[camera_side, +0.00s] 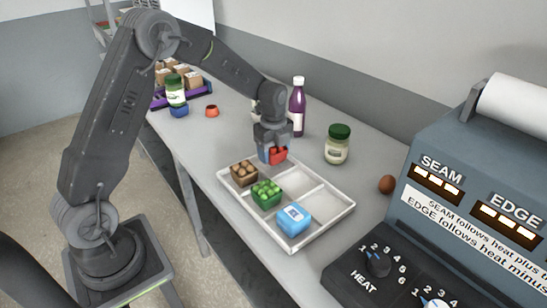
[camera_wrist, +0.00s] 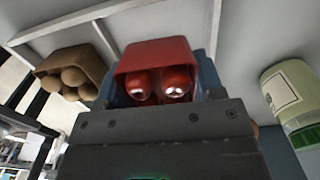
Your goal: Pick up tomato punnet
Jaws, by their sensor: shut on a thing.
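The tomato punnet (camera_side: 279,155) is a small red tub. In the wrist view the red punnet (camera_wrist: 158,54) shows with shiny red tomatoes in it, right at the jaws. My gripper (camera_side: 271,152) is shut on the punnet over the far left part of the white divided tray (camera_side: 327,221). The jaws hide part of the punnet in the side view. I cannot tell whether the punnet touches the tray floor.
In the tray sit a brown punnet (camera_side: 244,173) of brown round items, a green punnet (camera_side: 267,194) and a blue box (camera_side: 293,218). A green-lidded jar (camera_side: 338,145), a purple bottle (camera_side: 298,107) and an egg (camera_side: 386,184) stand nearby. A control machine (camera_side: 470,190) is at right.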

